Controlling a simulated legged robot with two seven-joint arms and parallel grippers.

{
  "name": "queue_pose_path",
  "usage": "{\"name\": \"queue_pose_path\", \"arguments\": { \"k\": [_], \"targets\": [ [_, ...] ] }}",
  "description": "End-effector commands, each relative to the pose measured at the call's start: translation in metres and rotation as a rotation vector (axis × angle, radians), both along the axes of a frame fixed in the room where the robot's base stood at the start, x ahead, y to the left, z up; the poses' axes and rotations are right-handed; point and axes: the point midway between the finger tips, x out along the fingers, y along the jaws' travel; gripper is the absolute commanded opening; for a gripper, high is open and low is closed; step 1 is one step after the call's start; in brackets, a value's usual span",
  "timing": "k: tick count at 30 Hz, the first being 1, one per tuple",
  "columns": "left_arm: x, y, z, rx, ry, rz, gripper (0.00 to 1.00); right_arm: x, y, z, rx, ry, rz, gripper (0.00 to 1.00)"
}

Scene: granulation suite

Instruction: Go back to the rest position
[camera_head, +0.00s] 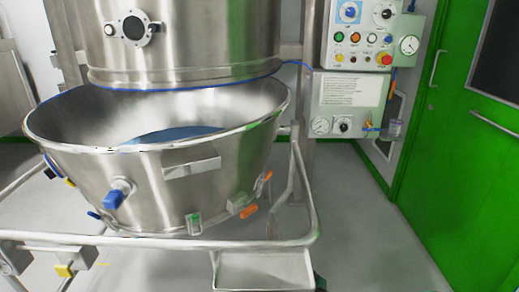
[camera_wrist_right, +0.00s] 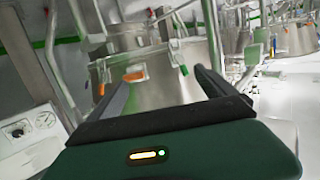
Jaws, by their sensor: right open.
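My right gripper (camera_wrist_right: 160,98) shows in the right wrist view, with its two dark fingers spread apart and nothing between them. Beyond its fingers is the steel side of the bowl with an orange handle (camera_wrist_right: 134,76); the gripper appears apart from it. Neither gripper shows in the head view, and my left gripper is in no view.
A wide steel bowl (camera_head: 140,185) with blue material (camera_head: 175,134) inside sits on a tubular trolley frame (camera_head: 305,190) below a steel vessel (camera_head: 190,40). A control panel (camera_head: 372,35) hangs at right. A green door (camera_head: 450,150) stands far right. Grey floor (camera_head: 365,220) between is clear.

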Motion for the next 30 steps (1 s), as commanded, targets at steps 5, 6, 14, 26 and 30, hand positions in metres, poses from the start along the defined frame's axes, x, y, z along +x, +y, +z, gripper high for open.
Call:
{"name": "queue_pose_path", "arguments": {
  "k": [5, 6, 14, 26, 30],
  "targets": [
    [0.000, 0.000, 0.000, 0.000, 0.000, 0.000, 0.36, -0.015, -0.003, -0.022, -0.141, 0.136, -0.015, 0.95],
    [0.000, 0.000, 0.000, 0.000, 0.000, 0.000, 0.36, -0.020, -0.006, -0.027, -0.179, 0.173, -0.023, 0.95],
    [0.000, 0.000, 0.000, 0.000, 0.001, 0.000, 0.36, -0.070, -0.055, -0.046, -0.465, 0.469, -0.172, 0.95],
    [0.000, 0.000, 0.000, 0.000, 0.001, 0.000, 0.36, -0.222, -0.132, 0.012, -0.547, 0.979, -0.621, 0.95],
    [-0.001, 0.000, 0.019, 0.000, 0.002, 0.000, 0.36, -0.266, -0.126, 0.044, -0.458, 1.109, -0.689, 0.95]
  ]
}}
